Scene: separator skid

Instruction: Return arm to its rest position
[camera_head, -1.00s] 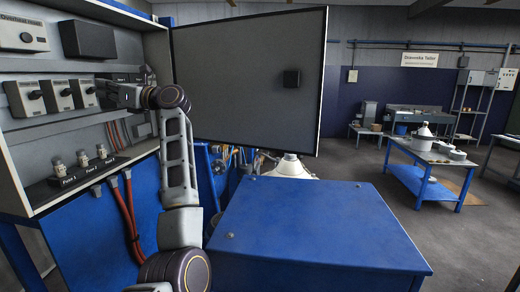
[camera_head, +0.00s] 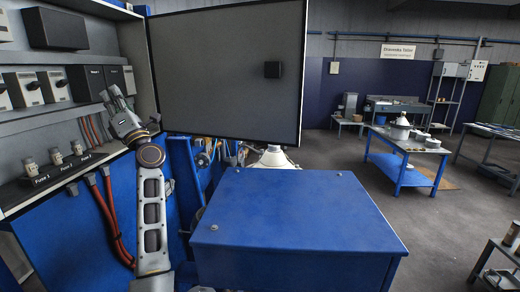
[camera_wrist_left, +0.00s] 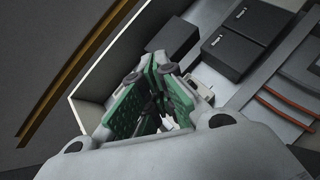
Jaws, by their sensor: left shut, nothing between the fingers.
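My left gripper (camera_head: 110,93) is shut and empty. It points up, in front of the open cabinet (camera_head: 146,60) at the left of the head view. In the left wrist view its green-padded fingers (camera_wrist_left: 152,72) hold nothing, with the cabinet's dark boxes beyond them. My left arm (camera_head: 152,215) rises from the bottom of the head view, bent at the wrist joint. The gripper looks apart from the switches and boxes, though the exact gap is hard to judge. My right gripper is not in view.
The open grey cabinet door (camera_head: 225,75) stands right of the arm. A blue cabinet top (camera_head: 295,215) fills the front middle. Fuse holders (camera_head: 56,156) on a dark strip and red cables (camera_head: 112,215) are close left of the arm. Open floor (camera_head: 330,150) lies farther right.

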